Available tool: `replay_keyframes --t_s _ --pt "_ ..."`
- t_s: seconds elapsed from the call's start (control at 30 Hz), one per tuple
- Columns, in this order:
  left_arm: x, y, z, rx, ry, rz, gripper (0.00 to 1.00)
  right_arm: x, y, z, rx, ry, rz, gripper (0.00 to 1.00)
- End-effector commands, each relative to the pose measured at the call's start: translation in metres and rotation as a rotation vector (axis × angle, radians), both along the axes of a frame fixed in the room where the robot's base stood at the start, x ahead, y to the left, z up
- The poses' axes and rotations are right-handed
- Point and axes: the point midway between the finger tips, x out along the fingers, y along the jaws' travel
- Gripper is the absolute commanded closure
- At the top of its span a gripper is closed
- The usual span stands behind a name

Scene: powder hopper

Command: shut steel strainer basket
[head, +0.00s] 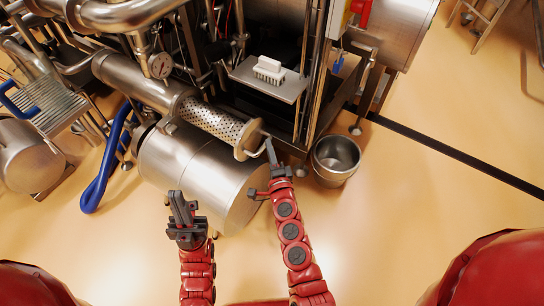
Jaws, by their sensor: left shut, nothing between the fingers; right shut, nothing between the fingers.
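The steel strainer basket (212,122) is a perforated cylinder. It sticks out of the end of a steel pipe housing (130,80), with its holes showing between the housing and a round end plate (249,140). My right gripper (269,146) is shut and empty, its tips at the handle side of the end plate. I cannot tell whether they touch it. My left gripper (179,204) is shut and empty, lower left of the basket, in front of a large steel drum (195,175).
A steel bucket (336,159) stands on the floor right of my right gripper. A shelf with a white brush (269,70) is above the basket. A blue hose loop (100,178) hangs at the left. A pressure gauge (160,65) sits above the housing.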

Motion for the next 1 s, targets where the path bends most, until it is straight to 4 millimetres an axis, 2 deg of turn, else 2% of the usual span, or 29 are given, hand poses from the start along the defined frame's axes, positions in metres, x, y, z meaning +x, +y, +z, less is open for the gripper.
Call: replay_keyframes --t_s 0.13,0.2,0.3,0.53,1.0 --pt "0.000 0.000 -0.002 0.000 0.000 0.000 1.00 0.031 0.005 0.001 -0.001 -0.004 -0.001 1.00" --pt "0.000 0.000 -0.002 0.000 0.000 0.000 1.00 0.042 0.007 -0.001 -0.002 0.001 -0.002 1.00" --pt "0.000 0.000 -0.003 0.000 0.000 0.000 1.00 0.051 0.022 0.001 -0.002 -0.002 0.001 1.00" --pt "0.000 0.000 -0.005 0.000 0.000 0.000 1.00 0.060 0.036 -0.001 -0.002 0.001 -0.003 1.00" --pt "0.000 0.000 -0.007 0.000 0.000 0.000 1.00 0.063 0.040 -0.001 -0.002 0.000 -0.004 1.00"
